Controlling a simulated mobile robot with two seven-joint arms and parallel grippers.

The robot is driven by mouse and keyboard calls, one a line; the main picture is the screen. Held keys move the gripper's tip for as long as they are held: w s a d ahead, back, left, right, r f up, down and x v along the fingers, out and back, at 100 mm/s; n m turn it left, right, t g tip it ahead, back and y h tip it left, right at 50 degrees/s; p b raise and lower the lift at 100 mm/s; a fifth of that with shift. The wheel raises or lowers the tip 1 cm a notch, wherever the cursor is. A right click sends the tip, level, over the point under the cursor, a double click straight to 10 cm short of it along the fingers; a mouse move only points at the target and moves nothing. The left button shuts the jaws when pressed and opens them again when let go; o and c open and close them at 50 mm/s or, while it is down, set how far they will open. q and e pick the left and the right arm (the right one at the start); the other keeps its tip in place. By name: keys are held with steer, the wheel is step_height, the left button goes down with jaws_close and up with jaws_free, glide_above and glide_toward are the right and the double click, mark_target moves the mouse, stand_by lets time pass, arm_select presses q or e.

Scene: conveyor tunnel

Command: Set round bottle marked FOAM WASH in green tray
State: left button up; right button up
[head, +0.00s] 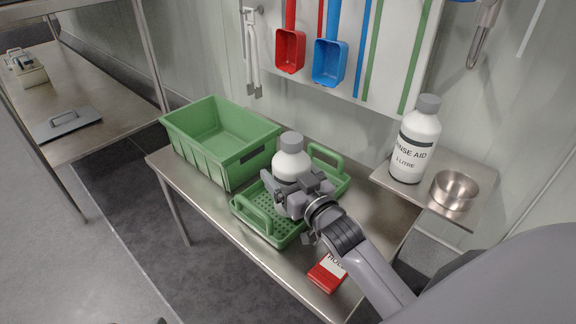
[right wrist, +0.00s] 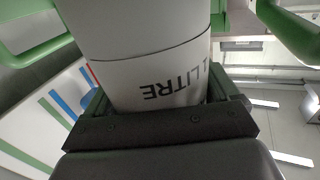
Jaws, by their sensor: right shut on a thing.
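A round white bottle with a grey cap (head: 291,162) stands upright within the outline of the low green tray (head: 262,231), which has a perforated floor and two raised handles. My right gripper (head: 290,192) is shut on this bottle, around its body. I cannot tell whether the bottle's base touches the tray floor, as the gripper hides it. In the right wrist view the white bottle (right wrist: 145,50) fills the space between the fingers, and "LITRE" shows upside down on its label. The words FOAM WASH are not readable. My left gripper is not in view.
A deep green bin (head: 222,140) stands left of the tray on the steel table (head: 180,165). A RINSE AID bottle (head: 415,140) and a steel bowl (head: 454,190) sit on the right shelf. A red-and-white item (head: 328,274) lies near the front edge. Scoops (head: 330,62) hang behind.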

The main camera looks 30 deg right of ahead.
steer(key=shift+r, duration=0.3)
steer(key=shift+f, duration=0.65)
steer(key=o, duration=1.4)
steer(key=shift+f, duration=0.2)
steer(key=shift+r, duration=0.15)
